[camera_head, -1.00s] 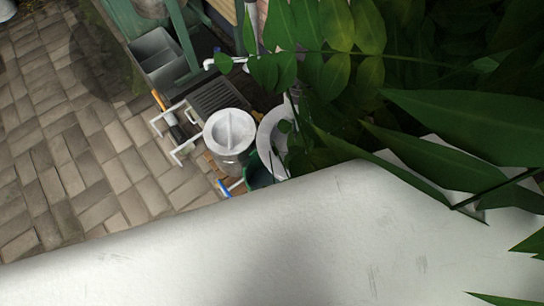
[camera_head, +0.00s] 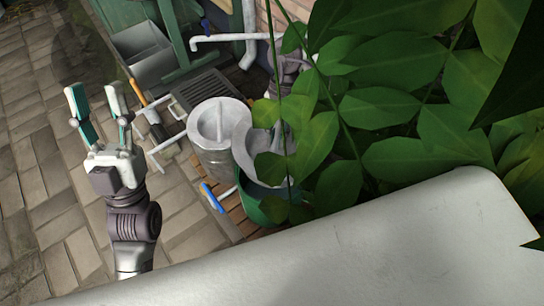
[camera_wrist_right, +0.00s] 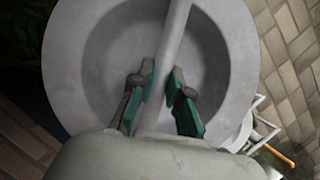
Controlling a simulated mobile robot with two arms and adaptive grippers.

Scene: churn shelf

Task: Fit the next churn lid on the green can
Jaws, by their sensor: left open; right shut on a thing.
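The green can (camera_head: 251,208) stands on wooden slats, partly hidden by leaves and by a grey churn lid (camera_head: 242,145). My right gripper is shut on that lid's bar handle; in the right wrist view the fingers (camera_wrist_right: 160,98) close on the bar across the dished lid (camera_wrist_right: 82,60). In the head view leaves hide this gripper. The lid appears over or beside the green can's mouth; I cannot tell whether they touch. A grey metal can (camera_head: 215,165) with a similar lid (camera_head: 208,122) on top stands just left. My left gripper (camera_head: 93,97) is open and empty, over the paving.
Large leaves (camera_head: 390,105) cover the right side. A white surface (camera_head: 330,250) fills the front. A grey bin (camera_head: 143,52), a dark grate (camera_head: 205,88), a white pipe (camera_head: 228,38) and an orange-handled tool (camera_head: 138,92) lie behind. Paving at left is open.

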